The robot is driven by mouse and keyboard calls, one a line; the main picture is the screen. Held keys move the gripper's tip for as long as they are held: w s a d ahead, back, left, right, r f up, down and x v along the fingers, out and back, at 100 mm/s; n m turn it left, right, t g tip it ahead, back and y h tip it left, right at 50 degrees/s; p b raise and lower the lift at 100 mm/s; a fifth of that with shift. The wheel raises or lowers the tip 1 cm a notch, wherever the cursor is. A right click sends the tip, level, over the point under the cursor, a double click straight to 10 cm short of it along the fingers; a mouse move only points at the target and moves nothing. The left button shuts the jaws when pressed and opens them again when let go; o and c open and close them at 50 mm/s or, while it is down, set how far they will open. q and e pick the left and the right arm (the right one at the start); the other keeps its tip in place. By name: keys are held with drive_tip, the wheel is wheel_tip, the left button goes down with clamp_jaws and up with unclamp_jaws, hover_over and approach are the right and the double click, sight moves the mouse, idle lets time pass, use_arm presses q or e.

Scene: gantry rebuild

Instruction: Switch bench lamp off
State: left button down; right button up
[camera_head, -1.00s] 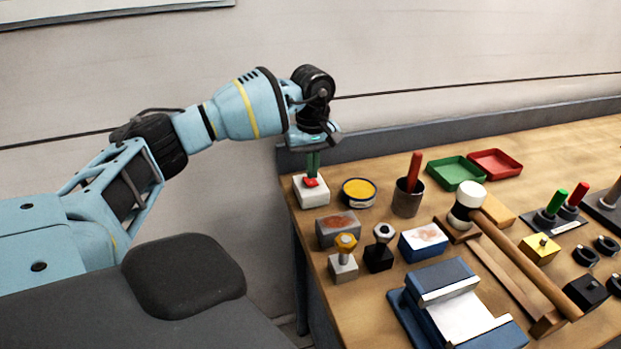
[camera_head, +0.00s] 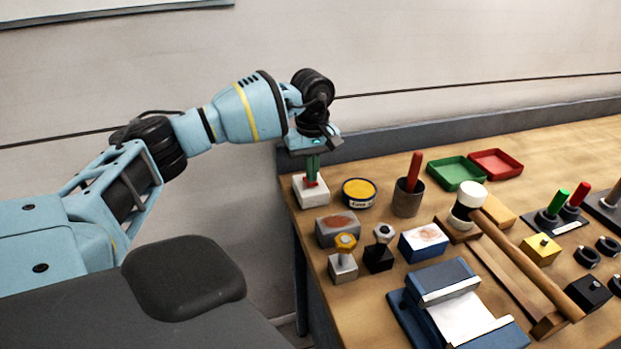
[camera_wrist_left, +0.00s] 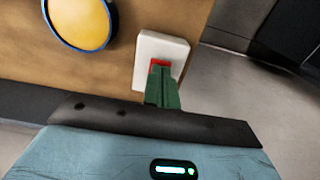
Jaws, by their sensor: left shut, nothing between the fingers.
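The box (camera_wrist_left: 172,46) and red rocker (camera_wrist_left: 158,63) also show in the left wrist view. My left gripper (camera_head: 312,180) points down with its green fingers closed together and empty. Its fingertips (camera_wrist_left: 159,72) are at the rocker and hide part of it; they look to be touching it. I cannot tell which way the rocker is tilted. The lamp itself is not in view. My right gripper is not in view.
A yellow-filled round tin (camera_head: 359,192) stands just right of the switch, with a dark cup (camera_head: 408,200) holding a red handle beyond it. Several blocks, a mallet (camera_head: 525,255) and a blue vise-like fixture (camera_head: 425,290) crowd the bench. A raised ledge (camera_head: 400,137) runs behind.

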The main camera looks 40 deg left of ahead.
use_arm(q)
drive_tip(key=shift+f, duration=0.25)
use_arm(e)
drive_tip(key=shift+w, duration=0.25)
